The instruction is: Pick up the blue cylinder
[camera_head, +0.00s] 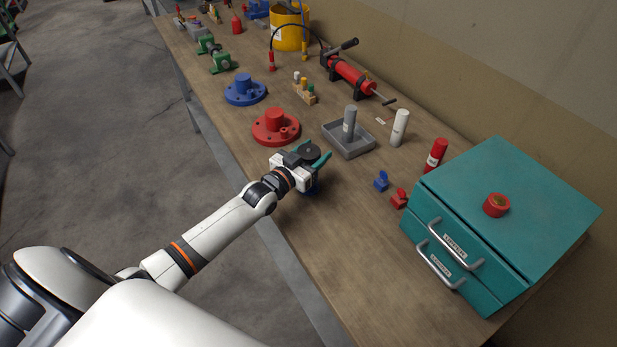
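My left gripper (312,154) reaches over the near edge of the workbench from the left. My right gripper is not in view.
A red flanged part (276,127) sits just behind the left gripper, with a blue flanged part (245,90) farther back. A grey tray (351,152) holds a grey cylinder. White (399,128) and red (435,156) cylinders stand near a teal drawer box (506,214).

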